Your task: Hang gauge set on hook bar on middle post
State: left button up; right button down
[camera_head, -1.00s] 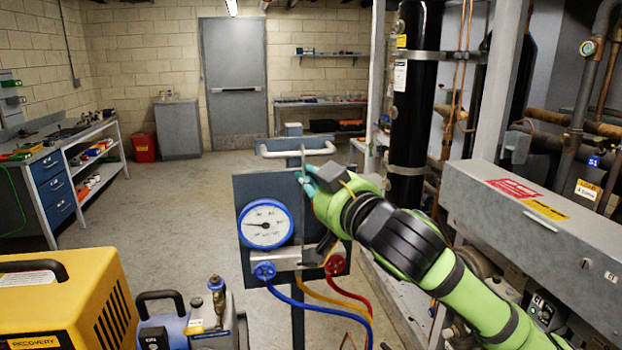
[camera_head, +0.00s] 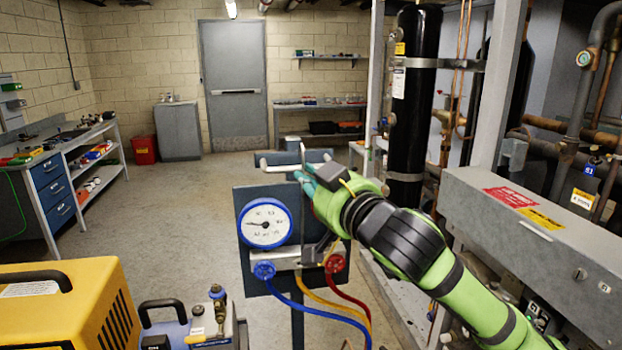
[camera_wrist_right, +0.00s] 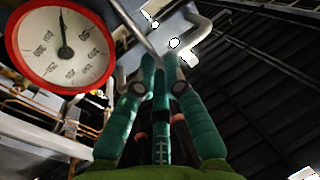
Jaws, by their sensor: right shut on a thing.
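The gauge set shows a blue-rimmed gauge (camera_head: 265,223), a silver manifold, a blue knob (camera_head: 264,270) and a red knob (camera_head: 335,264). Blue, yellow and red hoses hang from it. My right gripper (camera_head: 308,180) is shut on its upright metal hanger rod, which also shows between the fingers in the right wrist view (camera_wrist_right: 160,80). A red-rimmed gauge (camera_wrist_right: 62,47) shows there too. The gauge set is in front of a dark blue panel on a post (camera_head: 298,325). A pale bar with prongs (camera_head: 295,157) is at the panel's top; hook contact cannot be told. My left gripper is out of view.
A yellow recovery machine (camera_head: 70,305) and a blue-grey pump (camera_head: 190,325) stand at the lower left. A grey metal housing (camera_head: 545,215) and pipework are close on the right, beside my arm. Floor behind the panel is clear.

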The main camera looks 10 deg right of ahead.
jog(key=shift+r, duration=0.5)
jog(key=shift+s+f, duration=0.1)
jog(key=shift+s, duration=2.25)
jog(key=shift+s+a, duration=0.1)
jog(key=shift+s, duration=0.1)
